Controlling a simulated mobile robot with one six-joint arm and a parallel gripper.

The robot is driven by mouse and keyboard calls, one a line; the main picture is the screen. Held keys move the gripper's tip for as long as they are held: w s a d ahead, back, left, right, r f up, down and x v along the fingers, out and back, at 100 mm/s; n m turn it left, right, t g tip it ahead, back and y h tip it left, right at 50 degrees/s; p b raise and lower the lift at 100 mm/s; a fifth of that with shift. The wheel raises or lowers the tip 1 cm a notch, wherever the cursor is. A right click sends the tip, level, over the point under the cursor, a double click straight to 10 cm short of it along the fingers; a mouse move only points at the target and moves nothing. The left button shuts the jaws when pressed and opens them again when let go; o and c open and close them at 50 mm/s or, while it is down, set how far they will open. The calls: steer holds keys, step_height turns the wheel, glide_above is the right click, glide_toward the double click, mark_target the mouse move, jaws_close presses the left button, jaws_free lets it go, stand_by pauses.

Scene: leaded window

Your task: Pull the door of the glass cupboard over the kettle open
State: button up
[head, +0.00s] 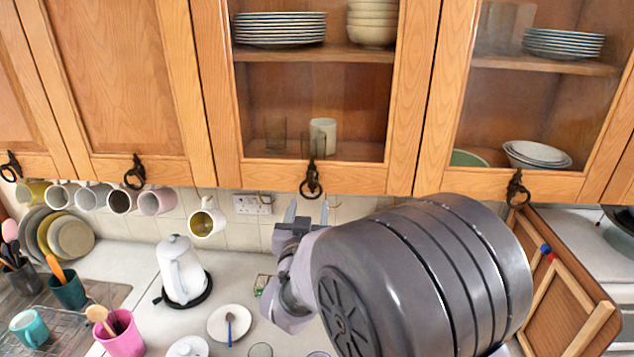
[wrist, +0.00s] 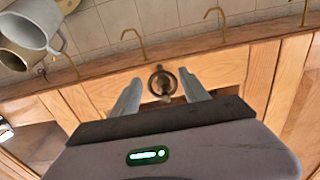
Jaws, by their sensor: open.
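The left glass cupboard door (head: 400,80) has a wooden frame and looks closed. A dark ring handle (head: 311,181) hangs on its bottom rail. The white kettle (head: 181,272) stands on the counter below and to the left. My gripper (head: 308,208) is open and empty, with its fingers pointing up just below the handle. In the wrist view, the ring handle (wrist: 162,82) appears between the two open fingertips of my gripper (wrist: 160,80). I cannot tell whether the fingers reach around it; no contact shows.
Mugs hang from hooks under the cupboards, one (head: 207,219) left of my gripper. Bare hooks (wrist: 132,37) run along the cupboard underside. A second glass door (head: 455,100) with a ring handle (head: 517,188) is to the right. A saucer (head: 230,323) and pink pot (head: 121,335) stand below.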

mark_target(311, 198)
steer(key=w, duration=0.5)
steer(key=shift+d+p, duration=0.15)
steer(key=shift+p, duration=0.25)
steer(key=shift+r, duration=0.1)
jaws_close()
stand_by(0.9)
